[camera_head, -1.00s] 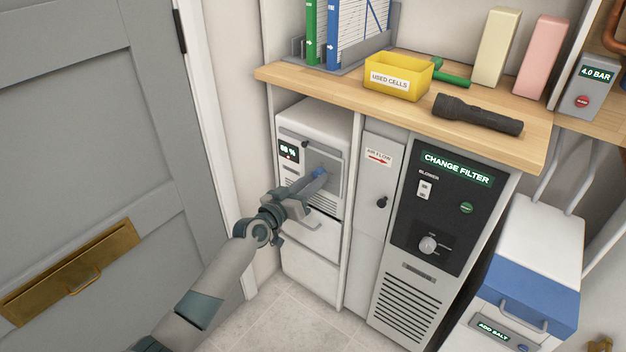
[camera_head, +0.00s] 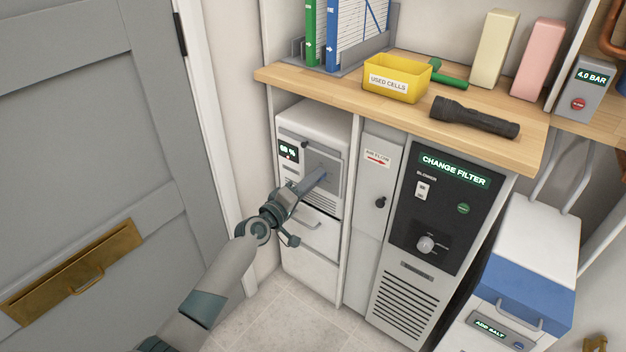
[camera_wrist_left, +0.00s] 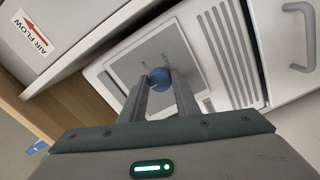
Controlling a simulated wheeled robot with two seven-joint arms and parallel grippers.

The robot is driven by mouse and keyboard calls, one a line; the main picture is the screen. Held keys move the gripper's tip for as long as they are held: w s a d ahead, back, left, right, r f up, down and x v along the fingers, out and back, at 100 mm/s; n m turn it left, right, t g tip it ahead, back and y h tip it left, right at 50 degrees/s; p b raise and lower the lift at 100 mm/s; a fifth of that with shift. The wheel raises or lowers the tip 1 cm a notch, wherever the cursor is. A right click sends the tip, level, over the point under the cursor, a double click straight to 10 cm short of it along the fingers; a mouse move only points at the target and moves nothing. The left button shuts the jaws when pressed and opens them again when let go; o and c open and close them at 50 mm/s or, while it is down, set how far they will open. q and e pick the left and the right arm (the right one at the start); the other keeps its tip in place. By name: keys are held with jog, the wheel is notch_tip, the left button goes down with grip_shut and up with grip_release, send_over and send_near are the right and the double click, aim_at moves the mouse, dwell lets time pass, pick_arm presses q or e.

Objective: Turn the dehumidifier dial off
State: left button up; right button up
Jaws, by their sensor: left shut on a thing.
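The dehumidifier (camera_head: 315,120) is a white unit in the left bay under the counter. Its front has a small lit display (camera_head: 288,151) and a grey panel. The blue dial (camera_wrist_left: 160,78) on that panel shows between my fingers in the left wrist view; in the head view my fingers mostly hide it. My left gripper (camera_head: 322,176) reaches in from the lower left and is shut on the dial, with one finger on each side of it (camera_wrist_left: 162,84). The dial's pointer position is too small to read. My right gripper is not in view.
Beside the unit stand a narrow AIR FLOW panel (camera_head: 372,195) and a black CHANGE FILTER panel (camera_head: 420,210) with its own knob. The wooden counter (camera_head: 330,85) overhangs above, holding a yellow bin (camera_head: 396,93) and a flashlight (camera_head: 475,117). A grey door (camera_head: 90,170) is at left.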

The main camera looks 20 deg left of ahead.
pick_arm(q)
jog(key=shift+n, duration=0.3)
jog(key=o, duration=1)
jog(key=shift+a, duration=0.1)
jog(key=shift+o, duration=0.2)
jog(key=shift+s, duration=0.1)
jog(key=v, duration=1.7)
jog(key=shift+p, duration=0.4)
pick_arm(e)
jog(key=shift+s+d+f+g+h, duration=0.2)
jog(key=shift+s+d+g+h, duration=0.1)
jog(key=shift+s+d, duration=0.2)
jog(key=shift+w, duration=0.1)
